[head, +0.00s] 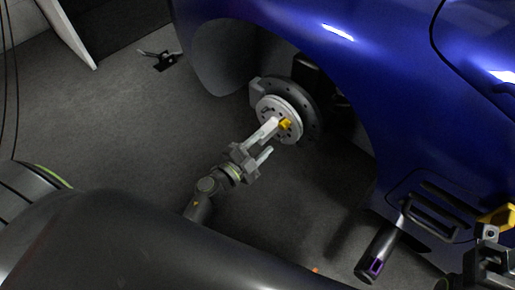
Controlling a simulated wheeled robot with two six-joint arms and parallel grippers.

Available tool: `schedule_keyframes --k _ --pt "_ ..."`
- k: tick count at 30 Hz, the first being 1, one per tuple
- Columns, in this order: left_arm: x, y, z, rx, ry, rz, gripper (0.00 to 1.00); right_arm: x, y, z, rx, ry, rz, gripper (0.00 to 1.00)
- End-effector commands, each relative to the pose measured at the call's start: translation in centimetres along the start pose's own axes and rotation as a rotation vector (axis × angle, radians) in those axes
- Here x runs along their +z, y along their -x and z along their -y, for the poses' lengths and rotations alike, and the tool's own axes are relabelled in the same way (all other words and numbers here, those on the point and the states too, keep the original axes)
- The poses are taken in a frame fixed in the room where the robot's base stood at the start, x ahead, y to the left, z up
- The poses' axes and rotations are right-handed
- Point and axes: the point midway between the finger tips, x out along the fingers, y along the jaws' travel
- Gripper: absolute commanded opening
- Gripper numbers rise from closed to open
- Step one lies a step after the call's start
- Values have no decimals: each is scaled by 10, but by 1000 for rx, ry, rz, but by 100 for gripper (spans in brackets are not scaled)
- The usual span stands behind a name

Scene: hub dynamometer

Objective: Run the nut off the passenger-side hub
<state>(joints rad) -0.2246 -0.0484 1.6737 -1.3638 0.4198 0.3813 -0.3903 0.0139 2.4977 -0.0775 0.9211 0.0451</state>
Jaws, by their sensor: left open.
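The yellow nut (286,125) sits at the centre of the pale round hub face (292,108), inside the wheel arch of the blue car. My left gripper (270,143) is open in front of the hub. One finger reaches close to the nut and overlaps the hub face in the picture; the other is lower and apart from it. I cannot tell whether the upper finger touches the nut. My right gripper (487,262) is partly in view at the lower right edge, beside a yellow part (497,217). Whether it holds anything is unclear.
A dark brake disc (313,108) lies behind the hub. The blue car body (370,60) overhangs it. A dark cylindrical tool with a purple patch (377,250) and a black frame (432,216) are at the lower right. A small black stand (163,61) is on the grey floor (120,120), otherwise clear at left.

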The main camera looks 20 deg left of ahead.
Motion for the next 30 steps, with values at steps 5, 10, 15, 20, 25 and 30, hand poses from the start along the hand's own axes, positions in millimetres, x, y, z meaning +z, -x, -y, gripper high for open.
schedule_keyframes --k 5,10,15,20,25,30 --pt "-3 -11 0 -3 -1 -9 42 -5 -1 2 -5 16 -21 44" --pt "-2 -31 0 -4 0 -8 42 -5 3 1 4 8 -26 44" --pt "-4 -54 1 -3 1 -7 42 -5 4 0 12 2 -32 44" --pt "-3 -70 1 -2 1 -7 42 -5 1 0 5 6 -26 44" --pt "-3 -80 1 -3 2 -7 42 -5 1 1 4 8 -24 44" --pt "-2 -82 0 -2 1 -6 42 -5 1 1 3 8 -23 44"
